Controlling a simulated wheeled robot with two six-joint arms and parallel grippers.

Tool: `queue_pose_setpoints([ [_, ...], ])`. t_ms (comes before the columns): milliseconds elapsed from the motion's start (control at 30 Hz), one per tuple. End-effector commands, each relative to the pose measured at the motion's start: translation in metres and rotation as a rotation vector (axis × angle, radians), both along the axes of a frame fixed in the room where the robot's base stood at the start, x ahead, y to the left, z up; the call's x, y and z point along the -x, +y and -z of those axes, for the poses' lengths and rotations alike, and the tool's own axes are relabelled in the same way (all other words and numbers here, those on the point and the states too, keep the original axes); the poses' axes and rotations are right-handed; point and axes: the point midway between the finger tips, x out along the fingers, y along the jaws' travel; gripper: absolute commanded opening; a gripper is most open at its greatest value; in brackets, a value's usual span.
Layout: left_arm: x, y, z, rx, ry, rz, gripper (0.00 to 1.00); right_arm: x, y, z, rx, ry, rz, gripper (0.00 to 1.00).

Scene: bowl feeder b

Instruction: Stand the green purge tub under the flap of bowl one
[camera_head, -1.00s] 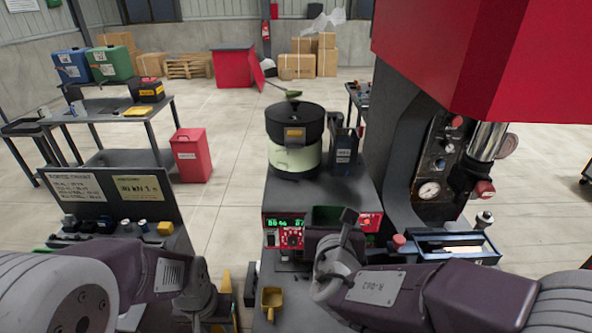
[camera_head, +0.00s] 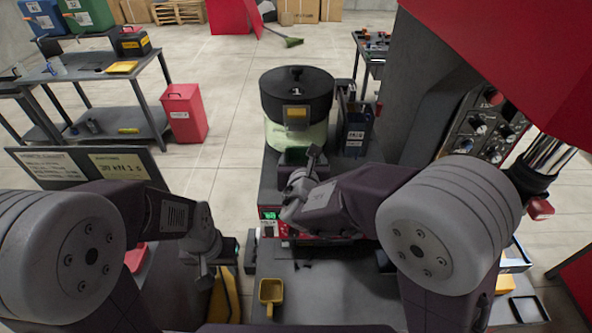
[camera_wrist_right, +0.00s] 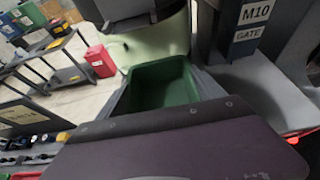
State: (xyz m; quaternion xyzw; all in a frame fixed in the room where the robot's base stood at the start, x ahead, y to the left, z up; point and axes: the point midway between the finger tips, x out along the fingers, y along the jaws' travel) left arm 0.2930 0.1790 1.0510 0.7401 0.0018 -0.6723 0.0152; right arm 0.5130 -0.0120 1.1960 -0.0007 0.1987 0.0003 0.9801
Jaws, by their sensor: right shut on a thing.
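The green purge tub (camera_head: 294,156) is held by my right gripper (camera_head: 305,165), just in front of the pale base of bowl one. Its open, empty inside shows in the right wrist view (camera_wrist_right: 160,86). The right fingers are mostly hidden behind my wrist. Bowl one (camera_head: 296,88) is a black drum marked 1, with a yellow-brown flap (camera_head: 297,112) on its front. The tub is below and in front of the flap; I cannot tell whether it touches the table. My left gripper (camera_head: 204,270) hangs at lower left, away from the tub, its fingers unclear.
A dark M10 gate bin (camera_head: 355,130) stands right of the bowl. The red control box (camera_head: 272,222) with a green display is below my right arm. A yellow scoop (camera_head: 270,291) lies at the front. A red bin (camera_head: 184,113) stands on the floor at left.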

Motion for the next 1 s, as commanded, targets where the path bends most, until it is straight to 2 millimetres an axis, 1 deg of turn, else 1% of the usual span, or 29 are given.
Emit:
queue_pose_setpoints([
  [33, 0.0, 0.0, -0.004, 0.0, 0.0, 0.0, 0.36, -0.006, 0.006, 0.004, 0.002, 0.002, -0.001, 0.3],
  [133, 0.0, 0.0, -0.006, 0.0, 0.0, 0.0, 0.36, -0.015, 0.014, 0.011, 0.001, 0.001, -0.001, 0.3],
  [333, 0.0, 0.0, -0.006, 0.0, 0.0, 0.0, 0.36, -0.02, 0.018, 0.017, 0.0, 0.0, 0.0, 0.3],
  [367, 0.0, 0.0, -0.006, 0.0, 0.0, 0.0, 0.36, -0.02, 0.017, 0.02, 0.001, 0.001, 0.001, 0.3],
  [500, 0.0, 0.0, -0.008, 0.0, 0.0, 0.0, 0.36, -0.019, 0.017, 0.046, 0.003, 0.003, 0.0, 0.3],
  [600, 0.0, 0.0, -0.009, 0.0, 0.0, 0.0, 0.36, -0.019, 0.017, 0.055, 0.002, 0.001, -0.001, 0.3],
  [833, 0.0, 0.0, -0.008, 0.0, 0.0, 0.0, 0.36, -0.019, 0.017, 0.056, -0.001, -0.001, -0.001, 0.3],
  [967, 0.0, 0.0, -0.003, 0.0, 0.0, 0.0, 0.36, -0.019, 0.017, 0.059, -0.001, -0.001, -0.001, 0.3],
  [1000, 0.0, 0.0, -0.003, 0.0, 0.0, 0.0, 0.36, -0.019, 0.017, 0.059, -0.001, -0.001, -0.001, 0.8],
])
